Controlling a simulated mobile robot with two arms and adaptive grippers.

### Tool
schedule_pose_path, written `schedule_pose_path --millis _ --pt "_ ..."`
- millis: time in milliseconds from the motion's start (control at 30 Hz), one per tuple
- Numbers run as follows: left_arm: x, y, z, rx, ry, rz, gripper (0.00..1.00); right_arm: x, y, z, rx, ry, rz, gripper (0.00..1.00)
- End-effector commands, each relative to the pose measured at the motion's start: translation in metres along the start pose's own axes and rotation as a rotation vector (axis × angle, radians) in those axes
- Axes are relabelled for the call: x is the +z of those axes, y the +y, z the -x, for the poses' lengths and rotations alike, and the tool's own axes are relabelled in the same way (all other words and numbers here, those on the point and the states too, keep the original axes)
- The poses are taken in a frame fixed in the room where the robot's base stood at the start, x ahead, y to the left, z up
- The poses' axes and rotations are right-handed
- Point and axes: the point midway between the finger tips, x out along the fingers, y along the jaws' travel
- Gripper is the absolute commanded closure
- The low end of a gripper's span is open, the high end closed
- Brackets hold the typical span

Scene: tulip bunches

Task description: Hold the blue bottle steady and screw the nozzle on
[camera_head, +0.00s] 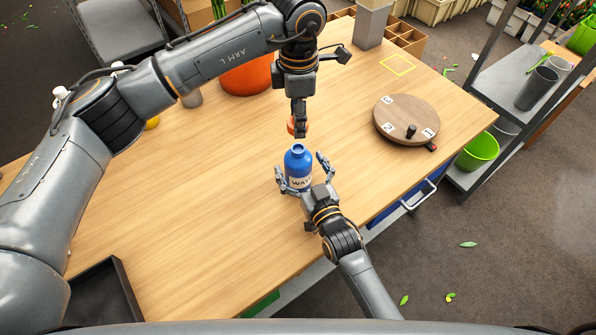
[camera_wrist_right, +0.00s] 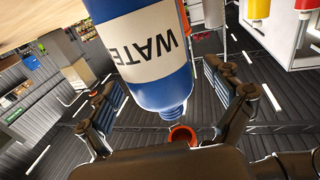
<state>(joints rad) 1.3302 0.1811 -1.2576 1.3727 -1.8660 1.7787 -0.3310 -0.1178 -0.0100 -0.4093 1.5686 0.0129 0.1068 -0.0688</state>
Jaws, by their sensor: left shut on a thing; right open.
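The blue bottle (camera_head: 298,158) stands upright on the wooden table, with a white "WATE…" label facing my right arm. In the right wrist view the bottle (camera_wrist_right: 160,85) appears upside down, its threaded neck bare. My right gripper (camera_head: 302,172) is open, its fingers on either side of the bottle; in the wrist view they look apart from it. My left gripper (camera_head: 298,124) points down just beyond and above the bottle, shut on the small orange-red nozzle (camera_head: 291,126). In the wrist view the nozzle (camera_wrist_right: 182,134) shows near the neck, apart from it; the fingers partly hide it overhead.
A round wooden turntable (camera_head: 405,118) with numbered labels and a dark knob stands at the right. An orange pot (camera_head: 246,78) is behind my left arm. A grey block (camera_head: 371,25) and a divided wooden box (camera_head: 407,37) are at the back. Table around the bottle is clear.

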Motion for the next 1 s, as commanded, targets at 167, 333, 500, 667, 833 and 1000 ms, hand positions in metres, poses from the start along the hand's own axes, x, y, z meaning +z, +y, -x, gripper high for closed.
schedule_pose_path --millis 167,333,500,667,833,1000 --pt "0.000 0.000 0.000 0.000 0.000 0.000 0.73 0.000 0.000 -0.006 0.000 0.000 -0.001 0.08" --pt "0.000 0.000 0.000 0.000 0.000 0.000 0.73 0.000 0.000 -0.006 0.000 -0.001 0.000 0.08" --pt "0.000 0.000 0.000 0.000 0.000 0.000 0.73 0.000 0.000 -0.006 0.000 0.000 0.000 0.31" --pt "0.000 0.000 0.000 0.000 0.000 0.000 0.73 0.000 0.000 -0.006 0.000 0.000 0.000 0.63" --pt "0.000 0.000 0.000 0.000 0.000 0.000 0.73 0.000 0.000 -0.006 0.000 0.000 0.000 0.93" --pt "0.000 0.000 -0.010 -0.002 0.001 0.001 0.73 0.000 0.000 -0.006 0.000 -0.001 0.000 0.93"
